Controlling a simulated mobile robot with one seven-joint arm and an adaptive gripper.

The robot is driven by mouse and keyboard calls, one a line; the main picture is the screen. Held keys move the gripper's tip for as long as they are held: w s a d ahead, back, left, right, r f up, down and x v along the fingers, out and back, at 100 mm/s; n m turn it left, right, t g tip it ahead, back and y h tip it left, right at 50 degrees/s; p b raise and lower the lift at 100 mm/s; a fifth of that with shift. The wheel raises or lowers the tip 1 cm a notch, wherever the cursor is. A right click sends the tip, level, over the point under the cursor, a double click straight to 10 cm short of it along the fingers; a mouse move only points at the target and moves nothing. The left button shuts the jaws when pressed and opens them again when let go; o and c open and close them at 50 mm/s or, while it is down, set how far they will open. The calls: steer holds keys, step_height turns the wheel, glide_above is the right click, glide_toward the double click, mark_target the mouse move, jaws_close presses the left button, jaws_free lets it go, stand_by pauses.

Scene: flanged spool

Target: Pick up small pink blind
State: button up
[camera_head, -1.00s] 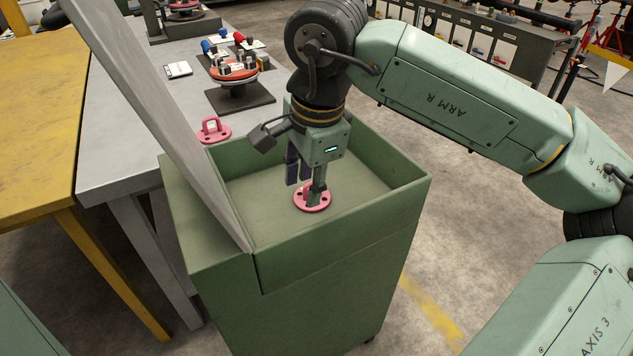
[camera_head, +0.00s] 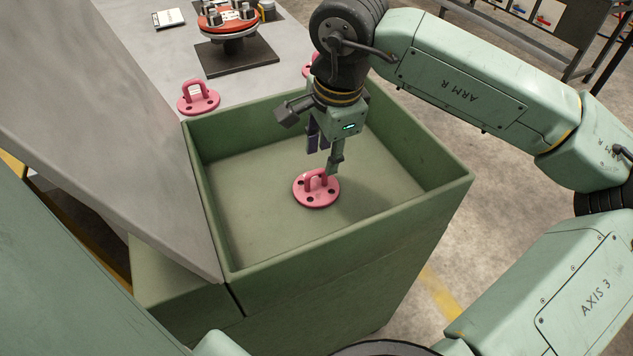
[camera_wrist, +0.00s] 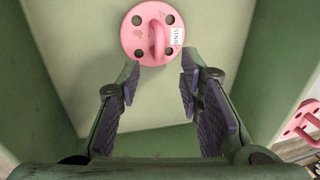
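A pink round blind (camera_head: 316,188) with a loop handle and several holes lies flat on the floor of the green bin. It also shows at the top of the wrist view (camera_wrist: 140,40), with a small white label. My gripper (camera_head: 323,160) hangs just above it, pointing down. In the wrist view my gripper (camera_wrist: 158,85) has its purple-padded fingers wide apart with nothing between them; the blind lies beyond the fingertips. A second pink blind (camera_head: 198,100) sits on the grey table. Another pink piece (camera_head: 308,68) is mostly hidden behind my arm.
The green bin (camera_head: 400,214) has raised walls around my gripper, and its raised grey lid (camera_head: 120,120) stands on the left. The grey table (camera_head: 150,62) behind holds a red flanged assembly (camera_head: 228,18) on a dark plate. The bin floor around the blind is clear.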

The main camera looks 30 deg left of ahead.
mark_target(320, 169)
steer(key=shift+a+f+p, duration=0.2)
steer(key=shift+f+p, duration=0.05)
steer(key=shift+f, duration=0.7)
steer(key=shift+a+f+p, duration=0.2)
steer(key=shift+f+p, duration=0.1)
steer(key=shift+f, duration=0.7)
steer(key=shift+a+f+p, duration=0.2)
steer(key=shift+f+p, duration=0.05)
steer(key=shift+f, duration=0.7)
jaws_close()
steer(key=shift+r, duration=0.1)
